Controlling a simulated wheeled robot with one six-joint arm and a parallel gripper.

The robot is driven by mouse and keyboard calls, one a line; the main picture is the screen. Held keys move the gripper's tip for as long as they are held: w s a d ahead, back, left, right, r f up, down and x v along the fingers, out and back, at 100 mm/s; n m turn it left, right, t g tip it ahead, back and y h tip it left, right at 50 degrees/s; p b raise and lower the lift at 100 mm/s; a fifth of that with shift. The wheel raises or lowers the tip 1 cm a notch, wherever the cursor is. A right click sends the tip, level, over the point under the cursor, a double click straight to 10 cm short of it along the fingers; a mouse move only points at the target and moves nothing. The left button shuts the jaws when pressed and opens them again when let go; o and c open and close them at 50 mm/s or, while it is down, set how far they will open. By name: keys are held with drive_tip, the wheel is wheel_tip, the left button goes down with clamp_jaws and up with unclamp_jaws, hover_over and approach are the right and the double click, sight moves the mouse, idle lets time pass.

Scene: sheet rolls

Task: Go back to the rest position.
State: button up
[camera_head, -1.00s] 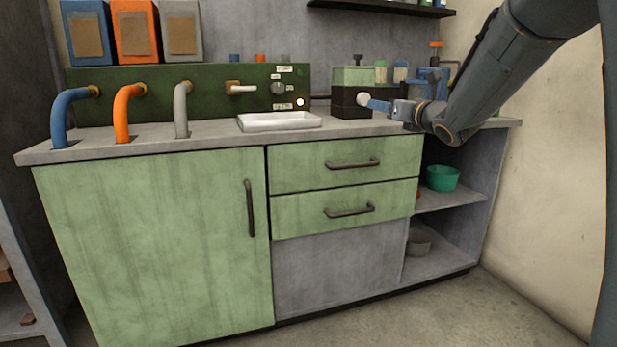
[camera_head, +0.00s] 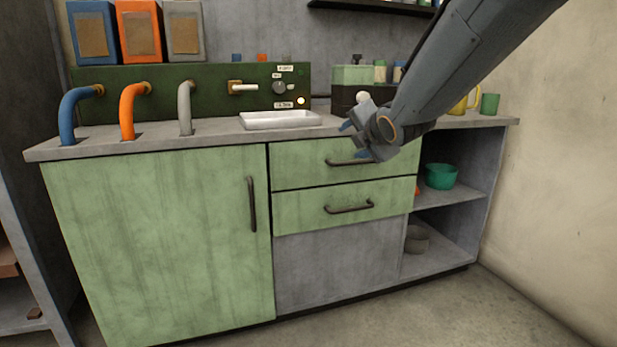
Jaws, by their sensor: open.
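My gripper (camera_head: 353,141) is at the end of my grey arm, which reaches in from the upper right. It has blue fingers, parted, and nothing shows between them. It hangs in front of the upper drawer (camera_head: 300,164), just below the counter edge and over the right part of that drawer's handle in the picture. I cannot tell the gap between gripper and drawer. Behind it on the counter is a green and black box (camera_head: 346,76) with a white round knob (camera_head: 362,98), apart from the fingers. My arm hides part of the box and things beside it.
The counter (camera_head: 215,135) carries a white tray (camera_head: 280,119) and blue, orange and grey pipes. A yellow mug (camera_head: 459,103) and green cup (camera_head: 489,104) stand at the right end. A green bowl (camera_head: 440,176) sits on the open shelf below. The floor in front is clear.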

drive_tip(key=s+a+f+m+g, duration=0.2)
drive_tip(key=s+a+f+m, duration=0.2)
drive_tip(key=s, duration=0.4)
drive_tip(key=s+a+f+m+g, duration=0.3)
drive_tip(key=s+f+m, duration=0.1)
drive_tip(key=s, duration=0.4)
drive_tip(key=s+a+f+m+g, duration=0.2)
drive_tip(key=s+a+f+m, duration=0.2)
drive_tip(key=s, duration=0.4)
drive_tip(key=s+a+f+m+g, duration=0.1)
drive_tip(key=s+f+m+g, duration=0.25)
drive_tip(key=s, duration=0.85)
drive_tip(key=s+a+f+m+g, duration=0.1)
drive_tip(key=s+f+m+g, duration=0.3)
drive_tip(key=s, duration=0.7)
drive_tip(key=d+r+m+h+p, duration=0.1)
drive_tip(key=d+r+m+p, duration=0.2)
drive_tip(key=d+r+p, duration=0.7)
drive_tip(key=d+r+m+t+h+p, duration=0.1)
drive_tip(key=d+r+m+p, duration=0.2)
drive_tip(key=d+r+p, duration=0.7)
wheel_tip(320, 180, up, 8)
drive_tip(key=p, duration=1.5)
drive_tip(key=shift+d+h, duration=0.4)
drive_tip(key=shift+w+f+m, duration=0.1)
drive_tip(key=shift+f+m, duration=0.05)
drive_tip(key=shift+m, duration=0.1)
